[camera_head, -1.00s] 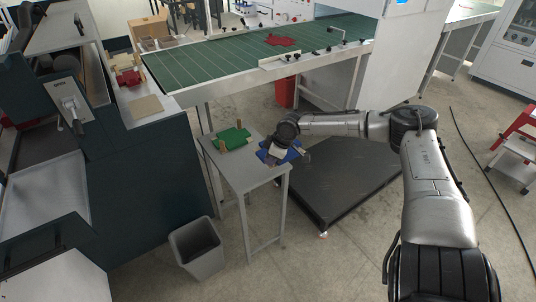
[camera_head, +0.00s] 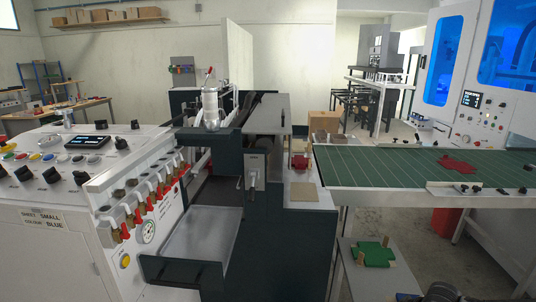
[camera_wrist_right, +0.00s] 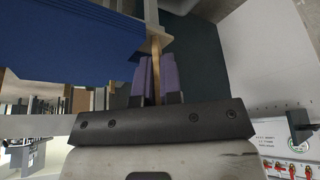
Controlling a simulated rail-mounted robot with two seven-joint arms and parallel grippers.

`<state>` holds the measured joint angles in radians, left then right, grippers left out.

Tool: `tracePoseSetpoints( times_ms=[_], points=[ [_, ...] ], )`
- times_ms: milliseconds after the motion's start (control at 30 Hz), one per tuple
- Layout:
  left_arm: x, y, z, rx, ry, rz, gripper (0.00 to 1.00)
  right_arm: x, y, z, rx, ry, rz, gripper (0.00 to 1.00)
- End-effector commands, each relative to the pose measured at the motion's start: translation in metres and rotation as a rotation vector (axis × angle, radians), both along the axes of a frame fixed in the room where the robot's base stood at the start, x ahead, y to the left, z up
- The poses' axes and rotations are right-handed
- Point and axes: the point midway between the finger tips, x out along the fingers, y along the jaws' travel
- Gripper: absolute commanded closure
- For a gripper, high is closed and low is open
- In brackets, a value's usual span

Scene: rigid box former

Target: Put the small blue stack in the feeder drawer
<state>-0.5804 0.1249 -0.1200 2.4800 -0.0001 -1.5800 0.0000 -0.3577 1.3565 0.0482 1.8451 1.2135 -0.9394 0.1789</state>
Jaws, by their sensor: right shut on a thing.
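In the right wrist view, the blue stack (camera_wrist_right: 70,42) fills the upper left, with a wooden strip (camera_wrist_right: 155,50) at its side. My right gripper (camera_wrist_right: 154,76) is shut on that strip, its two purple-grey fingers either side of it. My left gripper is not in view.
A white control console (camera_head: 60,245) with levers and a "small, blue" sign stands left of the drawer. A green stack (camera_head: 373,253) lies on the small grey table (camera_head: 348,272). The green conveyor (camera_head: 400,170) with a red sheet (camera_head: 460,163) is at the right.

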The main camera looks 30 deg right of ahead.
Motion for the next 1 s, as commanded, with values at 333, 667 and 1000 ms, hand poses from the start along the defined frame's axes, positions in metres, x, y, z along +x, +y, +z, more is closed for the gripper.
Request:
tracePoseSetpoints(
  times_ms=[333,667,1000],
  points=[
    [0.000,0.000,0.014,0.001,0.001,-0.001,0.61,0.023,0.095,0.017,0.005,-0.011,-0.033,1.00],
    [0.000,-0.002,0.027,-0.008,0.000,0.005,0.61,0.056,0.200,0.070,0.004,-0.011,-0.043,1.00],
    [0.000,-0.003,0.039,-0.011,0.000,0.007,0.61,0.076,0.291,0.151,0.001,-0.007,-0.074,1.00]
  ],
)
